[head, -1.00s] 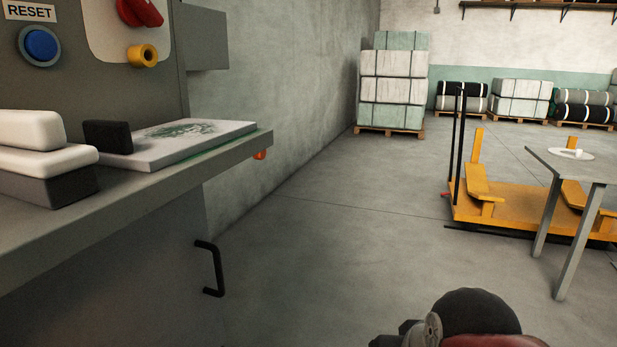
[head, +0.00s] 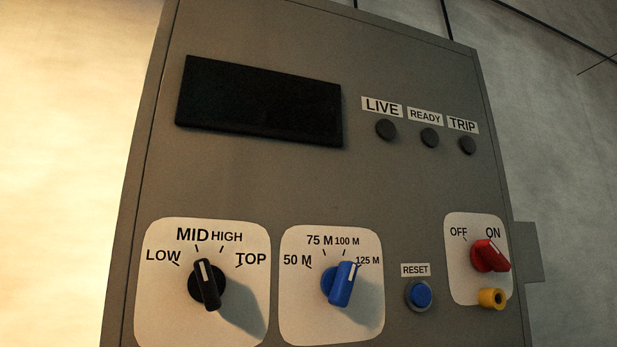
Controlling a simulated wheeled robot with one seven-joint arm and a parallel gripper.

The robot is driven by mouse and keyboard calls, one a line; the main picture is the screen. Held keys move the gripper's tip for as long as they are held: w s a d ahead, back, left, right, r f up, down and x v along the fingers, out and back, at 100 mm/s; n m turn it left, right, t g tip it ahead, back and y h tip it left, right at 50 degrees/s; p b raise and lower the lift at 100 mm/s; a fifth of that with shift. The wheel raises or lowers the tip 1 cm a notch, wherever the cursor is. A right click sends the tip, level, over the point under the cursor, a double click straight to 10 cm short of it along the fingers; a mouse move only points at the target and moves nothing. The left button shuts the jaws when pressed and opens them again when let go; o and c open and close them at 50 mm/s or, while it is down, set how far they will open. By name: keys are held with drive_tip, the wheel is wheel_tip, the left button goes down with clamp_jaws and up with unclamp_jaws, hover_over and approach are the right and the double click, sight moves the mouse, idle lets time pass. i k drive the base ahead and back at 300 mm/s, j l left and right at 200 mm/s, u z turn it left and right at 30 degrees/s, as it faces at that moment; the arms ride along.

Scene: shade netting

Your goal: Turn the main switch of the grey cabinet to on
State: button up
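The grey cabinet (head: 270,185) fills the middle of the head view, seen from below and tilted. Its main switch (head: 490,255) is a red rotary knob on a pale plate (head: 461,284) at the lower right, marked OFF and ON. The knob's handle slants from upper left to lower right. Its upper end is just below the ON label, but I cannot tell for sure which mark it points at. The LIVE, READY and TRIP lamps (head: 430,137) look dark. My gripper is not in view, and nothing covers the switch.
A yellow ring-shaped part (head: 491,298) sits just below the switch. A blue RESET button (head: 420,294) is to its left. A blue knob (head: 341,284) and a black knob (head: 207,285) are further left. A dark display (head: 260,101) is above. A grey box (head: 526,252) juts out at right.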

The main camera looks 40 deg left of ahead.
sight(485, 257)
drive_tip(key=u, duration=1.5)
drive_tip(key=k+l+z, duration=0.15)
drive_tip(key=l+z, duration=0.15)
drive_tip(key=l, duration=0.1)
